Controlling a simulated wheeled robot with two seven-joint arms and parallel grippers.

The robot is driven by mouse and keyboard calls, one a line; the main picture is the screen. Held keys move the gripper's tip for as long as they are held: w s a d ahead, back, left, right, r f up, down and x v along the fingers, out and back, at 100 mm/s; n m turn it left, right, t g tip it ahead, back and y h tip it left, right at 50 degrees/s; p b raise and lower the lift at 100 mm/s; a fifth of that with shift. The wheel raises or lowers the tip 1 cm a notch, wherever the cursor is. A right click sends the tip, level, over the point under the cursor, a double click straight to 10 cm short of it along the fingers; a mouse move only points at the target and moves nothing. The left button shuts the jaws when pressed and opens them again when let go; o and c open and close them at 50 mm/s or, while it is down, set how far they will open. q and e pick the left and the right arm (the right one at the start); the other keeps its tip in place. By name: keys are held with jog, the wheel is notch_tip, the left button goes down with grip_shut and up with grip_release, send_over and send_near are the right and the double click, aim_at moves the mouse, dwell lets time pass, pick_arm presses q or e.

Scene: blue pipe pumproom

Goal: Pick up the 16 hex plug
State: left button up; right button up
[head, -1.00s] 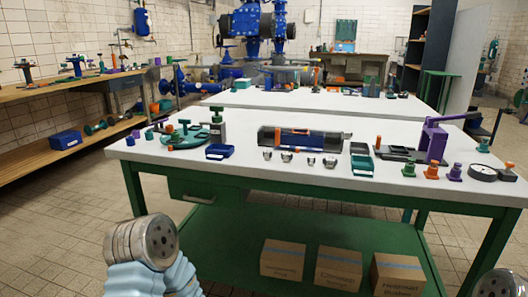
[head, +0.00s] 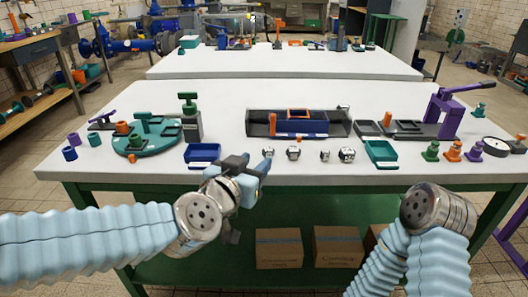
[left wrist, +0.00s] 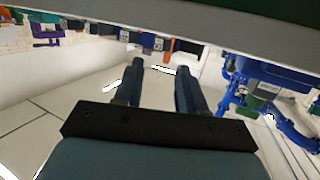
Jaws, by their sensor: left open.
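Several small metal hex plugs stand in a row near the front edge of the white table, including one at the left end (head: 268,152), one beside it (head: 294,153) and two farther right (head: 325,155) (head: 347,155). Their size marks are too small to read, so I cannot tell which is the 16. My left gripper (head: 247,166) is open and empty at the table's front edge, left of and nearer than the row. Its two apart fingers also show in the left wrist view (left wrist: 160,78). Only my right forearm and wrist show; the right gripper is not visible.
Blue (head: 202,153) and teal (head: 381,152) trays flank the row. A dark rack with a blue bin (head: 300,123) stands behind it. A green round fixture (head: 150,138) is at left, a purple press (head: 440,112) at right. The table edge (head: 330,177) lies close to my gripper.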

aim_at(266, 152)
pick_arm(q)
jog(key=x, duration=0.9)
jog(key=shift+a+f, duration=0.15)
grip_shut()
